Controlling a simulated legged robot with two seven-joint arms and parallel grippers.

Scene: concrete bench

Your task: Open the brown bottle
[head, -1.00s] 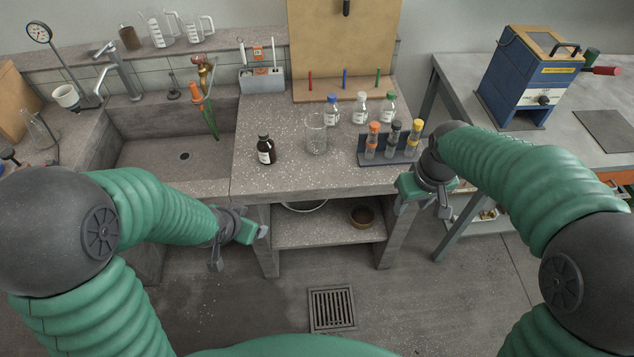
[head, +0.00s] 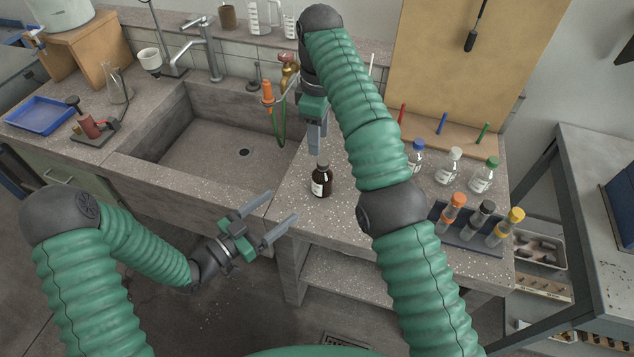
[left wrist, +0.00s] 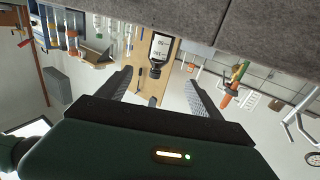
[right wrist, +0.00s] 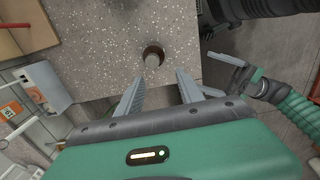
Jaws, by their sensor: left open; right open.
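The brown bottle (head: 321,182) stands upright on the bench near its front left corner, with a dark cap and a white label. In the left wrist view, which is upside down, the bottle (left wrist: 159,47) appears beyond and between the fingers. In the right wrist view the bottle (right wrist: 153,58) is seen from above, just past the fingertips. My right gripper (head: 315,150) is open and empty, above and behind the bottle, pointing down. My left gripper (head: 284,206) is open and empty, off the bench's front edge, left of and lower than the bottle, fingers pointing towards it.
A sink (head: 215,150) lies left of the bench top. Right of the bottle, past my right arm, stand capped clear bottles (head: 449,166) and a rack (head: 468,236) with capped tubes. A wooden board (head: 470,60) stands behind. My right arm hides part of the bench top.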

